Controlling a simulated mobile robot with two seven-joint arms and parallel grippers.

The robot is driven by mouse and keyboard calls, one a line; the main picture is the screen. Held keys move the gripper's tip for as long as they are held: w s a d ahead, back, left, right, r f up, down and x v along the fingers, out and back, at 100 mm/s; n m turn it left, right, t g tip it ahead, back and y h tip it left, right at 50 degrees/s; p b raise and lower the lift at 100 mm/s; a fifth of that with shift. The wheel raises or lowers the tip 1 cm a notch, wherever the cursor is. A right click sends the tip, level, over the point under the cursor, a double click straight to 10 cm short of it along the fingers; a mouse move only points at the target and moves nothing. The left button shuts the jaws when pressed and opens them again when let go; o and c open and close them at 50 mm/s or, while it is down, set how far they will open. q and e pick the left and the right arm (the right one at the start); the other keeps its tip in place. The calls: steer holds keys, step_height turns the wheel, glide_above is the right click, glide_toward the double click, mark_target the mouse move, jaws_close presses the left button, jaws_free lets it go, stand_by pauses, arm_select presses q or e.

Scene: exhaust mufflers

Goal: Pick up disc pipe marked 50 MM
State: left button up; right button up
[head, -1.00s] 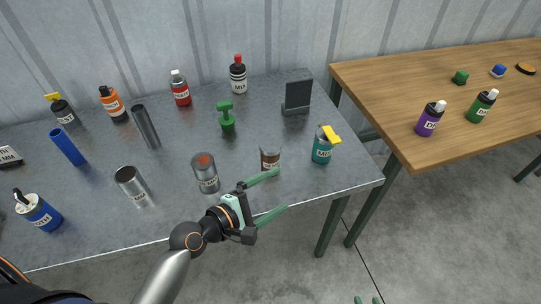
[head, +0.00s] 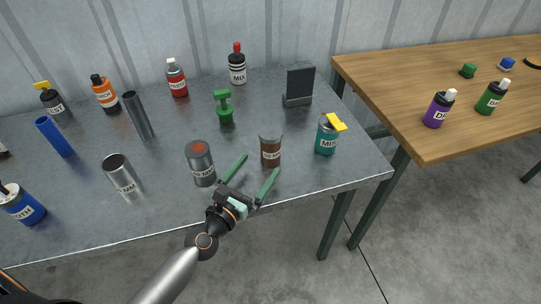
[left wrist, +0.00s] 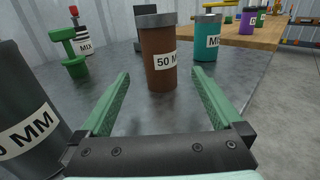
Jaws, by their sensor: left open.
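The disc pipe marked 50 MM is a brown cylinder with a grey rim (head: 270,150), upright near the front edge of the grey table. In the left wrist view the brown pipe (left wrist: 160,62) stands beyond and between the fingertips, its label partly readable as "50 M". My left gripper (head: 256,164) is open and empty, pointing at the pipe from the front left, with a gap before it. The left wrist view shows its two green fingers (left wrist: 162,80) spread wide. My right gripper is not in view.
A grey pipe with a red inside (head: 201,165) stands close left of my left gripper; its label also ends in "0 MM" in the wrist view (left wrist: 30,125). A green object (head: 225,108) stands behind.

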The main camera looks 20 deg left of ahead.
mark_target(271, 150)
arm_select(q)
steer(key=shift+w+d+r, duration=0.15)
steer(key=shift+w+r, duration=0.05)
steer(key=shift+w, duration=0.5)
steer(key=shift+p+x, duration=0.35)
steer(key=shift+x, duration=2.65)
steer(key=c, duration=1.5)
